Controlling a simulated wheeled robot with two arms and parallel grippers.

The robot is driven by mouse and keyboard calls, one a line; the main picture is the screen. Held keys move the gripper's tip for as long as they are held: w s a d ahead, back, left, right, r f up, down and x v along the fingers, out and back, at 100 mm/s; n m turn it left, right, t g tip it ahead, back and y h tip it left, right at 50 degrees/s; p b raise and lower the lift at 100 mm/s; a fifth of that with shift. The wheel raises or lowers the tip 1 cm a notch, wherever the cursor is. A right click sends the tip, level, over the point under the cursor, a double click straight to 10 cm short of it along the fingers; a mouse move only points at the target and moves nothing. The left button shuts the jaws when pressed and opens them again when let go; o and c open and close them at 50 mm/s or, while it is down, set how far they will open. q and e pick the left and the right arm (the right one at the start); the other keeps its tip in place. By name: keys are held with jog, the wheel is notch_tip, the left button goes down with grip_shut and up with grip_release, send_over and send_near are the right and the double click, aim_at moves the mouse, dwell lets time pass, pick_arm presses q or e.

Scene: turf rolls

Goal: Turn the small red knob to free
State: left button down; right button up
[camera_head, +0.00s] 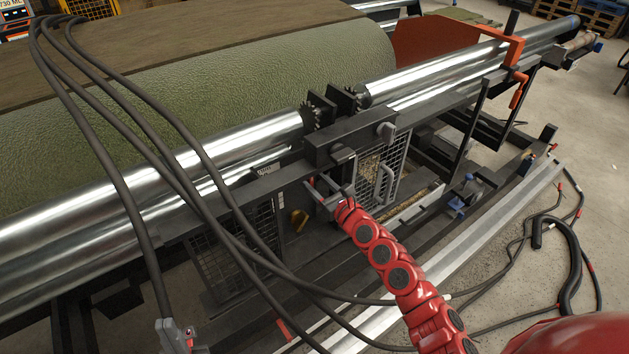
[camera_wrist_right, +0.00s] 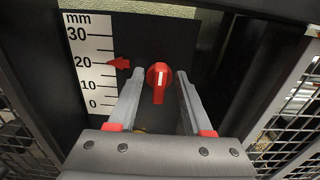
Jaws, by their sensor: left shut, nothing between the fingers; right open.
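The small red knob (camera_wrist_right: 158,82) sits on a dark plate in the right wrist view. In the head view my right gripper (camera_head: 325,191) reaches into the machine frame below the rollers, and the knob is hidden there. My left gripper (camera_head: 178,338) is shut and empty at the bottom left edge, away from the knob.
A white mm scale (camera_wrist_right: 90,60) with a red pointer (camera_wrist_right: 119,63) near 20 stands left of the knob. Dark frame bars and mesh guards (camera_head: 392,165) closely flank the right gripper. Black cables (camera_head: 185,190) hang across the left side. A large green turf roll (camera_head: 240,80) lies behind.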

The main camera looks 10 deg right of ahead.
grip_shut()
dwell(0.4)
jog(key=shift+w+d+f+m+p, duration=0.15)
jog(key=shift+m+p, duration=0.85)
jog(key=shift+m, duration=1.95)
jog(key=shift+d+f+m+p, duration=0.3)
jog(key=shift+m+p, duration=0.65)
jog(key=shift+m, duration=2.05)
jog(key=shift+w+d+f+m+p, duration=0.15)
jog(key=shift+m+p, duration=0.85)
jog(key=shift+m, duration=1.95)
jog(key=shift+s+f, duration=0.1)
jog(key=shift+f, duration=0.05)
grip_release()
